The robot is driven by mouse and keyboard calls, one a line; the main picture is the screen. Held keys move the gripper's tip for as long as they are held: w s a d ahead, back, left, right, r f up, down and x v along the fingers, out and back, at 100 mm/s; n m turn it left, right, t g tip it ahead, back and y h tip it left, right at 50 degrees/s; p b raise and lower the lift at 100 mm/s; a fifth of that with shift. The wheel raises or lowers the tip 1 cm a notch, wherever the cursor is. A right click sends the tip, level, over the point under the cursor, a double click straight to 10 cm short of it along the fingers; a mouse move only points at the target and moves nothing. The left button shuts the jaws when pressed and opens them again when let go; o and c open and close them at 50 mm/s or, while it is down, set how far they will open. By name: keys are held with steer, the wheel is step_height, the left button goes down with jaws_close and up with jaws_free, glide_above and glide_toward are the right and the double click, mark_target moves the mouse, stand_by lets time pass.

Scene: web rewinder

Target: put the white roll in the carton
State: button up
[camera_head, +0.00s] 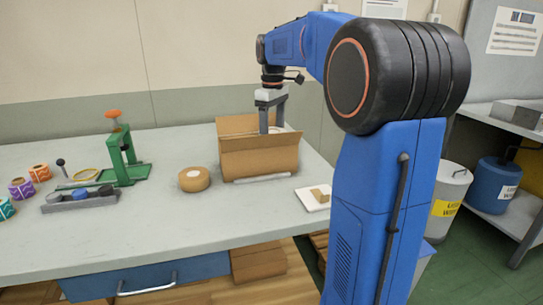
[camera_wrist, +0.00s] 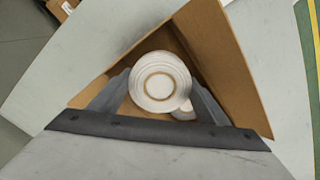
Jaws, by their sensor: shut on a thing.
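The open brown carton (camera_head: 262,160) stands on the grey table. My gripper (camera_head: 270,126) reaches down into the carton's open top from above. In the wrist view my gripper (camera_wrist: 160,98) has its two fingers on either side of the white roll (camera_wrist: 160,82), shut on it. The roll shows its round end with a tan core ring. The carton walls (camera_wrist: 225,55) surround the roll in the wrist view. Another white round piece (camera_wrist: 185,112) shows partly beneath the roll. In the head view the carton's front wall hides the fingertips and most of the roll.
A brown tape roll (camera_head: 194,179) lies left of the carton. A green press (camera_head: 122,160), a grey tray of dark pieces (camera_head: 78,199) and several coloured rolls (camera_head: 22,188) stand further left. A white pad with a tan block (camera_head: 314,198) lies at right. The table front is clear.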

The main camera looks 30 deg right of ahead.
mark_target(273, 131)
steer(key=shift+f, duration=4.05)
steer(key=shift+f, duration=0.1)
steer(key=o, duration=0.9)
step_height(273, 131, up, 12)
steer(key=shift+r, duration=0.15)
